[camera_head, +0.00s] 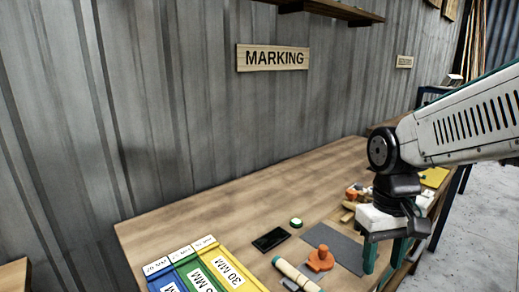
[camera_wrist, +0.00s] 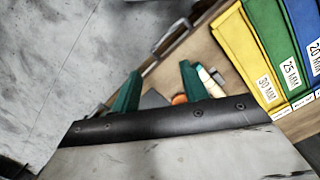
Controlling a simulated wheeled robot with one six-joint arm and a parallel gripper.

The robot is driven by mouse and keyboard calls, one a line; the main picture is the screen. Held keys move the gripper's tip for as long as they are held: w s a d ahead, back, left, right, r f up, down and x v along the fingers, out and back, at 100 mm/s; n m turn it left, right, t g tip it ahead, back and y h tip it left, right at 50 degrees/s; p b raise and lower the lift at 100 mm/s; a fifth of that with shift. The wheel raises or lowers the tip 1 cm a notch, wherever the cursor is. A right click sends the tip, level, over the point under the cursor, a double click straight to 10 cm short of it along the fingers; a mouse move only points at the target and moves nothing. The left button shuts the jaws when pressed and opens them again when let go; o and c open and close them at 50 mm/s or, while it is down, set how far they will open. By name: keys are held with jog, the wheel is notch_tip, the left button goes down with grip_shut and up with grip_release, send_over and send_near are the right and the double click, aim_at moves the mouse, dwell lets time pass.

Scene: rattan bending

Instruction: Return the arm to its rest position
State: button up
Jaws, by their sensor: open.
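My gripper (camera_head: 384,258) hangs from my arm at the right of the head view, with its green fingers pointing down near the table's front right edge. In the wrist view the two green fingers (camera_wrist: 158,92) stand apart with nothing between them. My arm comes in from the right edge of the head view and bends down at the wrist joint. The gripper is open and empty. Part of the bench behind it is hidden by the gripper and wrist.
The wooden bench (camera_head: 160,232) carries blue, green and yellow bins (camera_head: 240,268), a dark flat device (camera_head: 270,239), an orange tool (camera_head: 320,260), a pale cylinder (camera_head: 296,274) and a grey mat (camera_head: 342,248). A MARKING sign (camera_head: 273,58) hangs on the wall. Floor (camera_head: 470,215) is clear at right.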

jog(key=s+d+r+m+t, duration=0.1)
jog(key=s+r, duration=0.1)
jog(key=s, duration=0.4)
jog(key=s+d+r+t, duration=0.1)
jog(key=s+d+r, duration=0.1)
jog(key=s, duration=0.4)
jog(key=shift+d+r+m+t, duration=0.2)
jog(key=shift+m+t, duration=0.2)
jog(key=shift+s+d, duration=0.1)
jog(key=shift+s, duration=0.05)
